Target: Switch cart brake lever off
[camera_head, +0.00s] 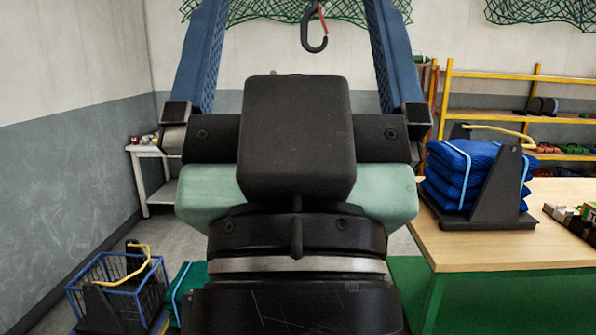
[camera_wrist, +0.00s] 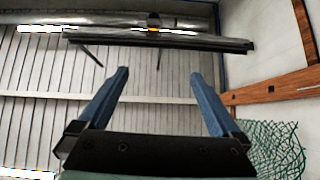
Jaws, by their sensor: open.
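My gripper (camera_wrist: 158,75) is open and empty. In the wrist view its two blue fingers stand wide apart, with the ceiling behind them. In the head view my gripper's black body and blue fingers fill the middle and hide much of the room behind. A blue wire basket (camera_head: 108,277) with black end plates and a yellow bent handle (camera_head: 137,266) stands at the lower left, well apart from my gripper.
A small white table (camera_head: 150,150) stands at the back left. A dark hook (camera_head: 314,35) hangs at the top. Green netting (camera_wrist: 270,145) hangs at right.

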